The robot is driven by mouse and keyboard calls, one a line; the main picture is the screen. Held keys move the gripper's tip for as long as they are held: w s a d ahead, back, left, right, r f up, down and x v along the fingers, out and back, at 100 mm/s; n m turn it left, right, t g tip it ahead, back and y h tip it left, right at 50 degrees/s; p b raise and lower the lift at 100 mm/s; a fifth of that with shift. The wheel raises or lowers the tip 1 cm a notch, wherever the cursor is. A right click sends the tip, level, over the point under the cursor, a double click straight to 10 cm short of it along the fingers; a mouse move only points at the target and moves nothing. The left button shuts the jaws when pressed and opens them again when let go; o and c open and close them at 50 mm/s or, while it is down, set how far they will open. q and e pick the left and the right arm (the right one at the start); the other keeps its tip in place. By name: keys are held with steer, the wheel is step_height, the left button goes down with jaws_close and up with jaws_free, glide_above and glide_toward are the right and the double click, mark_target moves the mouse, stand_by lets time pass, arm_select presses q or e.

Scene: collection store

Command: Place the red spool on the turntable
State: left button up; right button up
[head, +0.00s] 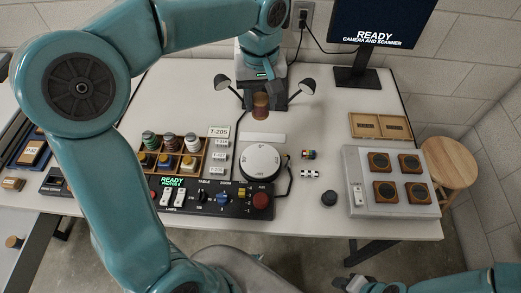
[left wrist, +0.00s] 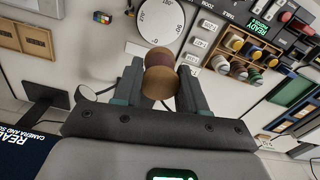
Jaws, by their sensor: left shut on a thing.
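The red spool (head: 261,105), reddish brown with a wooden end, is held between the fingers of my left gripper (head: 260,98), behind the turntable. The left wrist view shows the spool's wooden end (left wrist: 158,83) and dark red side between the two fingers of my left gripper (left wrist: 155,90). The round white turntable (head: 260,162) with dial marks is empty; it also shows in the left wrist view (left wrist: 161,20), apart from the spool. My right gripper (head: 352,284) is low at the bottom edge of the head view, away from the table; its fingers are unclear.
A wooden rack (head: 172,154) with several spools stands left of the turntable, beside label plates (head: 218,150). A control panel (head: 215,198) lies in front. Two small lamps (head: 222,82) (head: 307,86) flank the left gripper. Small colored blocks (head: 309,154) lie to the right.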

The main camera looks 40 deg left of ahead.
mark_target(260, 114)
arm_select(q)
steer(key=f, duration=0.9)
steer(key=f+b, duration=0.1)
steer(key=f, duration=0.4)
steer(key=shift+s+d+f, duration=0.2)
steer(key=shift+s+d, duration=0.05)
steer(key=shift+s, duration=0.15)
steer(key=shift+w+f, duration=0.1)
steer(key=shift+f, duration=2.25)
steer(key=shift+f+b, duration=0.2)
steer(key=shift+b, duration=0.15)
steer(key=o, duration=1)
steer(key=shift+o, duration=0.2)
steer(key=shift+r, duration=0.1)
steer(key=shift+r+p, duration=0.3)
steer(key=shift+p, duration=0.1)
step_height(260, 114, up, 12)
steer(key=shift+f, duration=0.15)
